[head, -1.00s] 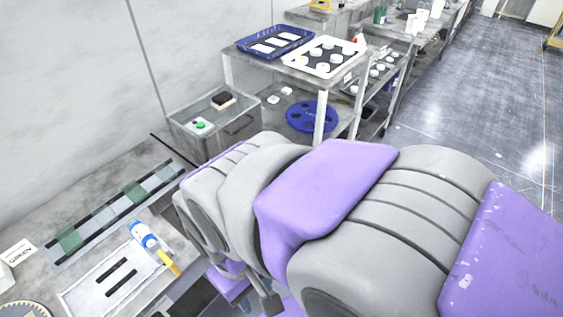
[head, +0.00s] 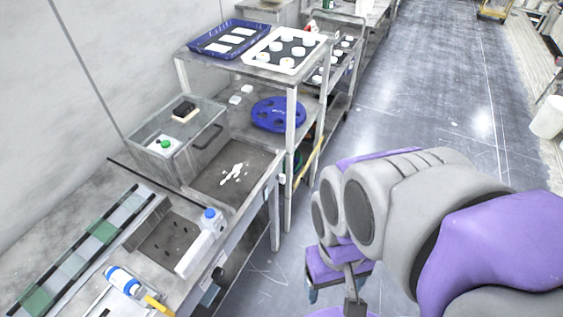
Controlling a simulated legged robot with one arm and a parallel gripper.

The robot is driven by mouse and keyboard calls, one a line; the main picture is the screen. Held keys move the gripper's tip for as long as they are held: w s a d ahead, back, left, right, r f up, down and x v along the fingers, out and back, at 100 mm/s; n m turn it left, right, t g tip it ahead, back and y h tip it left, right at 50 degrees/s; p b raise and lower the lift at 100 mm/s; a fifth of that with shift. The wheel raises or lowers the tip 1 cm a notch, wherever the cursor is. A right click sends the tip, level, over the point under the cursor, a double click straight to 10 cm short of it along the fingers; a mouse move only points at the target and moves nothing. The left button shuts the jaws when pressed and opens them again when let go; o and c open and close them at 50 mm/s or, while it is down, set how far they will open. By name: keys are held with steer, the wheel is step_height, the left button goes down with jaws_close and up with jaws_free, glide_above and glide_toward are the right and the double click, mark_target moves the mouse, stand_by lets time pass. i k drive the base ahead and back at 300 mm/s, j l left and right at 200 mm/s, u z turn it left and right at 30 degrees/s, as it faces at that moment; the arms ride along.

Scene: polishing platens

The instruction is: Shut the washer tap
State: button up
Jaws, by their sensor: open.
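I cannot clearly tell which thing is the washer tap. A white fitting with a round blue top (head: 209,215) stands at the right edge of a grey recessed basin (head: 160,243) on the near bench, and may be it. A clear box (head: 160,152) behind holds a small white piece with a green knob (head: 165,144). My gripper (head: 333,290) hangs low at the bottom centre, over the floor, to the right of the bench and apart from it. It is open, with nothing seen in it; my arm hides part of it.
A blue-and-white bottle (head: 122,279) lies at the bench front beside a yellow piece (head: 157,304). A speckled tray surface (head: 215,185) lies behind the basin. A shelf unit holds a blue tray (head: 200,48), a white tray (head: 252,60) and a blue disc (head: 262,118). The aisle floor is open.

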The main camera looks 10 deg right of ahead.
mark_target(280, 177)
steer(key=z, duration=0.1)
steer(key=u, duration=1.7)
steer(key=z, duration=1.7)
steer(key=i+z, duration=0.3)
steer(key=i+j+z, duration=0.25)
steer(key=i+l, duration=0.05)
steer(key=l, duration=0.05)
